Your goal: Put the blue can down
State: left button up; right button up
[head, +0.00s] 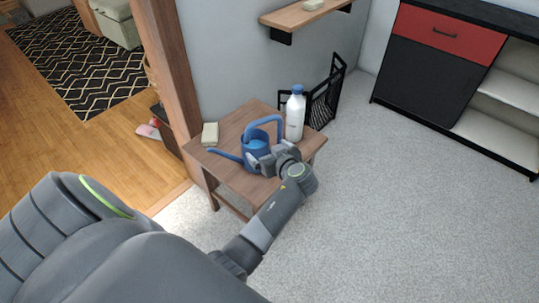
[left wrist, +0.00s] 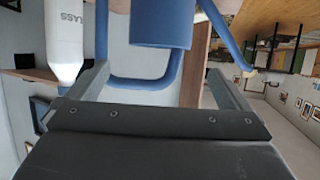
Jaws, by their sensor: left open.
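The blue can (head: 255,140), a watering can with a long spout and a looped handle, stands upright on the small wooden table (head: 229,127). My left gripper (head: 266,161) is at its near side and hides part of its body. In the left wrist view the left gripper (left wrist: 158,82) has its two fingers wide apart. The can's body (left wrist: 160,24) and blue handle show between and beyond the fingers. Whether a finger touches the can cannot be told.
A white bottle with a blue cap (head: 295,116) stands close to the can's right on the table. A pale block (head: 210,134) lies at the table's left. A black wire rack (head: 325,103) is behind. Carpet at right is clear.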

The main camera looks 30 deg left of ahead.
pick_arm(q)
jog(key=shift+s+d+r, duration=0.1)
jog(key=shift+s+d, duration=0.05)
jog(key=shift+d, duration=0.15)
pick_arm(e)
jog(key=shift+s+d, duration=0.3)
jog(key=shift+d, duration=0.2)
